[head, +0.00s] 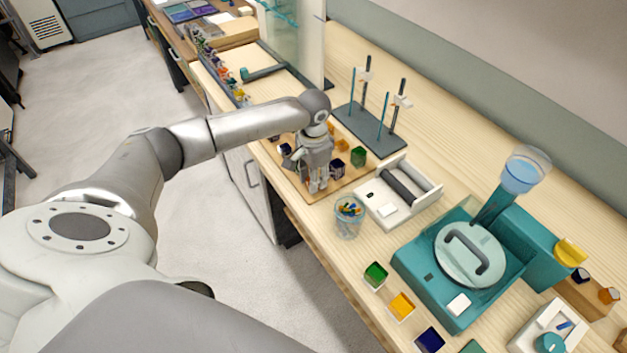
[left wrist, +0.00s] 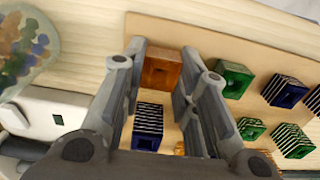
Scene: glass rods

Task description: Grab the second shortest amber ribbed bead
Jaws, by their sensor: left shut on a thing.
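My left gripper (head: 318,186) points down over the near end of a wooden board (head: 345,186). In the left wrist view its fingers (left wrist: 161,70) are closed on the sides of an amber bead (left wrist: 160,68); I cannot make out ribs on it. A dark blue ribbed bead (left wrist: 148,125) shows between the fingers, nearer the wrist. In the head view an amber bead (head: 342,145) stands behind the gripper. My right gripper is out of view.
Green beads (left wrist: 234,79) and dark blue beads (left wrist: 284,90) stand on the board to the right. A cup of colourful pieces (head: 349,218) and a white device (head: 398,200) stand close to the board. A rod stand (head: 375,138) is behind, a teal machine (head: 425,283) at right.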

